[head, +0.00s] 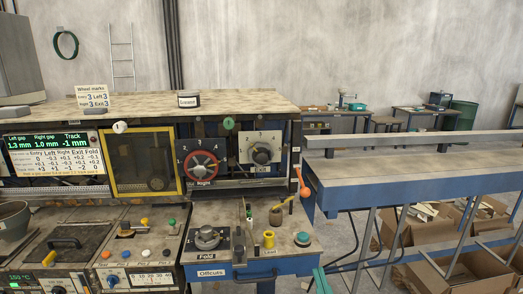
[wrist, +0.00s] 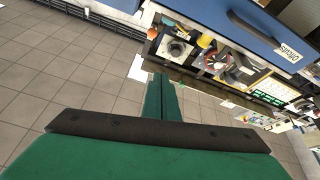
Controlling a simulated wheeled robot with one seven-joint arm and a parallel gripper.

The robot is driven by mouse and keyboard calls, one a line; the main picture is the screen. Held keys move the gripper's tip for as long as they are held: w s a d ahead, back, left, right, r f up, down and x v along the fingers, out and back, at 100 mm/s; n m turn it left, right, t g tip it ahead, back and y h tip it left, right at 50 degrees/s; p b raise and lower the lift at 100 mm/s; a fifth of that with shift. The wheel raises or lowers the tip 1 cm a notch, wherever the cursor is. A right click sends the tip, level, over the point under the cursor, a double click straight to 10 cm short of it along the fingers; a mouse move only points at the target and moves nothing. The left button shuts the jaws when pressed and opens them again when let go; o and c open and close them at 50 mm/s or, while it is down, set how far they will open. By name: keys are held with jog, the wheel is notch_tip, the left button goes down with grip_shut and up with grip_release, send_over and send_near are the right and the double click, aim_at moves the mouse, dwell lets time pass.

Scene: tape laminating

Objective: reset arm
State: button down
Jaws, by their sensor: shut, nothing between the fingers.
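My gripper (wrist: 160,98) shows in the wrist view as two green fingers lying together, shut and empty. It is over the tiled floor, apart from the laminating machine. In the head view a teal piece (head: 321,281) at the bottom edge, right of the Offcuts drawer, seems to be part of my arm or gripper; the rest is out of frame. The blue Offcuts drawer (head: 212,273) is closed below the Fold knob (head: 207,237). It also appears, turned over, at the upper right of the wrist view (wrist: 262,32).
The machine has a red handwheel (head: 201,165), an exit knob (head: 262,153) and an orange-tipped lever (head: 303,183). A long blue table (head: 400,172) extends to the right, with open cardboard boxes (head: 455,272) beneath. Tiled floor (wrist: 55,60) is clear at the left of the wrist view.

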jog(key=s+a+f+m+g+h, duration=0.25)
jog(key=s+f, duration=0.35)
jog(key=f, duration=0.5)
jog(key=s+a+f+m+g+h, duration=0.25)
jog(key=s+a+f+m, duration=0.2)
jog(key=f, duration=0.65)
jog(key=s+a+f+n+g, duration=0.1)
jog(key=s+a+f, duration=0.1)
jog(key=s, duration=0.9)
jog(key=s+a+f+n+g+y, duration=0.1)
jog(key=s+a+f, duration=0.2)
jog(key=s, duration=0.9)
jog(key=shift+s+a+f, duration=0.2)
jog(key=shift+s+a, duration=0.05)
jog(key=shift+a, duration=0.3)
jog(key=shift+w, duration=0.1)
